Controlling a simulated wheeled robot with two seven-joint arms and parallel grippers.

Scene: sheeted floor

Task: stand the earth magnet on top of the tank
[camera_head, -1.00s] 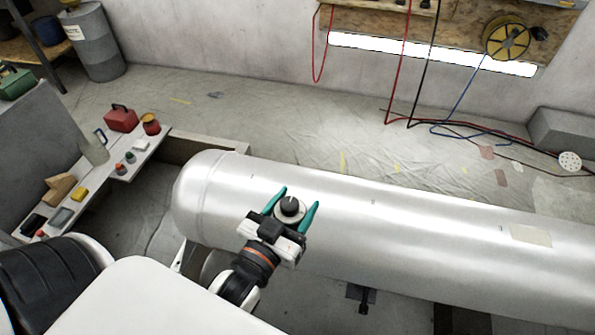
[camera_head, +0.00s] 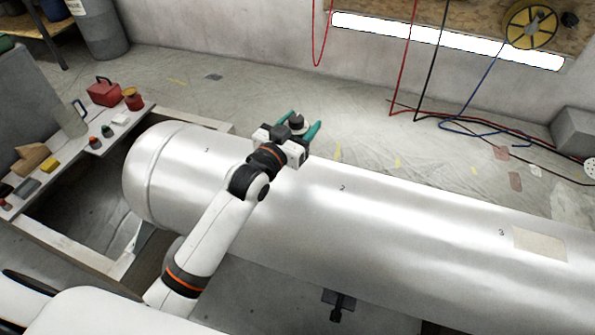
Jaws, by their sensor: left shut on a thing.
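The silver tank (camera_head: 400,230) lies on its side across the middle of the view, with small numbers 1, 2 and 3 marked along its top. My left gripper (camera_head: 301,127) reaches over the tank near its far upper edge, between marks 1 and 2. Its teal fingers are shut on the earth magnet (camera_head: 297,121), a small round grey piece with a dark knob on top. The magnet looks upright. My wrist hides its lower part, and I cannot tell whether it touches the tank. My right gripper is not in view.
A bench (camera_head: 122,128) at the left holds a red box (camera_head: 104,92), a red jar (camera_head: 132,99) and small items. Red, black and blue cables run along the far wall. A pale label (camera_head: 540,243) is on the tank at the right. The sheeted floor behind is mostly clear.

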